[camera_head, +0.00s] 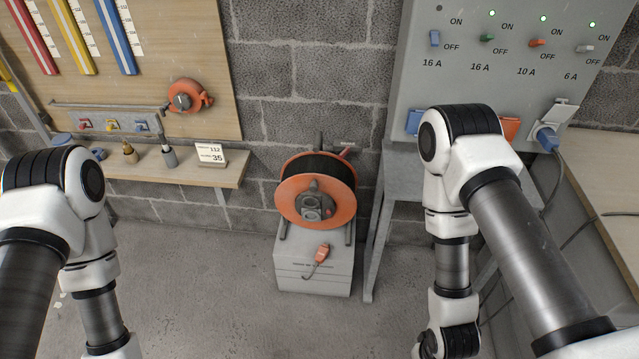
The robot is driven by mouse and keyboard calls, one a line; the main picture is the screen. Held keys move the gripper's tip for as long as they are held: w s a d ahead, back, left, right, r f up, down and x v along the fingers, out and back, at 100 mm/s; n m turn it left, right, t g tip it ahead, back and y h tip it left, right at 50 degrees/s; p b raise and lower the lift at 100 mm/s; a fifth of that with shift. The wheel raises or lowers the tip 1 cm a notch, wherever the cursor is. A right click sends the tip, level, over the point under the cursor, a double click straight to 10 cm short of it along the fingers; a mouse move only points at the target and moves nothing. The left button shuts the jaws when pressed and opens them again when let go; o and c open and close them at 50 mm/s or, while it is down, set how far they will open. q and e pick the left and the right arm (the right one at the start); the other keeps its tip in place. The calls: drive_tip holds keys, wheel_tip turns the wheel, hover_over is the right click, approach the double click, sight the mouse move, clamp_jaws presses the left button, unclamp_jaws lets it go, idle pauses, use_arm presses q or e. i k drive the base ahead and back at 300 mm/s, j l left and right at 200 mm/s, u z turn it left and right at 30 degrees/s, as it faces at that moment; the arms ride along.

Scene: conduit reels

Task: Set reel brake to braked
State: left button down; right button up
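The cable reel (289,203) has orange flanges and dark cable wound between them. It stands on a grey box (314,283) on the floor against the block wall. A grey hub with sockets (312,208) sits at its front. A small red lever-like part (349,152) shows at the reel's upper right; I cannot tell for sure that it is the brake or which setting it is in. My two arms show at left and right, well apart from the reel. Both grippers are out of view.
A grey switch panel (420,90) with several switches hangs at upper right, above a metal stand (375,240). A wooden bench (610,160) is at right. The floor around the box is mostly clear.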

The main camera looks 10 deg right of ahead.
sight(346, 150)
drive_tip(key=i+l, duration=0.15)
drive_tip(key=l, duration=0.2)
drive_tip(key=i+l, duration=0.1)
drive_tip(key=l, duration=0.25)
drive_tip(key=i+l, duration=0.15)
drive_tip(key=l, duration=0.15)
drive_tip(key=i+j+u, duration=0.5)
drive_tip(key=i+j, duration=0.15)
drive_tip(key=i, duration=0.1)
